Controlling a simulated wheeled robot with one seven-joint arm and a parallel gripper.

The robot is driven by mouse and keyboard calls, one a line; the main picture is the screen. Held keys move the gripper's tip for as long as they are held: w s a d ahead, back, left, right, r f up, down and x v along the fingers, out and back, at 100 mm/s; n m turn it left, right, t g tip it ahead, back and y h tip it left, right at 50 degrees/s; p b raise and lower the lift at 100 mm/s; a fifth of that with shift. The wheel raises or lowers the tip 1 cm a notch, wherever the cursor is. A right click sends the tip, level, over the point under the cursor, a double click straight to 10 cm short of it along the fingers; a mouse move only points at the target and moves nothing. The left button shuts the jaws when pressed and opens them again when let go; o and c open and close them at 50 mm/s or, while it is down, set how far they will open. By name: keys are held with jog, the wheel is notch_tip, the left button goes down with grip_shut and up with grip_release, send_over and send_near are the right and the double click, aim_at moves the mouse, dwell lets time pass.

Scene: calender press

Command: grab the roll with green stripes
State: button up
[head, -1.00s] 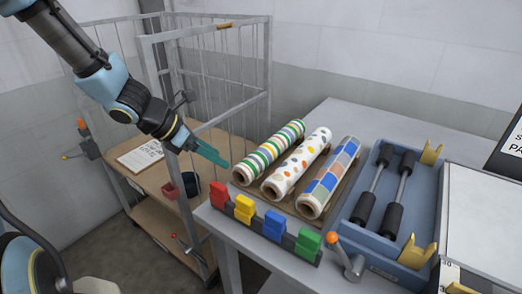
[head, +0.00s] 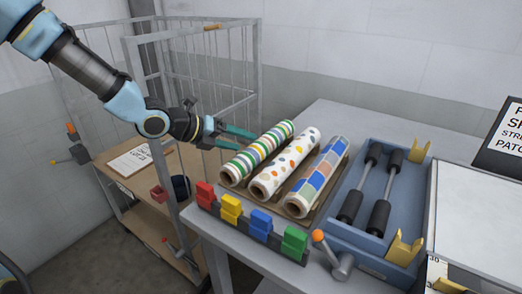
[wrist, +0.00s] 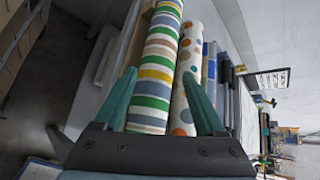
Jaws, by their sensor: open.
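The roll with green stripes (head: 256,153) is white with green, yellow, orange and blue bands. It lies leftmost of three rolls on the table. In the wrist view the striped roll (wrist: 156,75) runs between the open fingers and beyond them. My gripper (head: 240,139) has teal fingers and is beside the roll's left side in the head view. In the wrist view my gripper (wrist: 165,95) is open, with the dotted roll also partly between its fingers. I cannot tell whether a finger touches the roll.
A dotted roll (head: 285,164) and a patchwork roll (head: 318,178) lie close on the right. Coloured blocks (head: 260,222) line the table's front edge. A blue tray (head: 345,228) with dark rollers stands further right. A wire cage cart (head: 130,60) is at the left.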

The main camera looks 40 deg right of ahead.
aim_at(253, 145)
jog(key=shift+p+x, duration=0.7)
jog(key=shift+x, duration=2.7)
jog(key=shift+a+f, duration=0.1)
jog(key=shift+c, duration=0.2)
grip_shut()
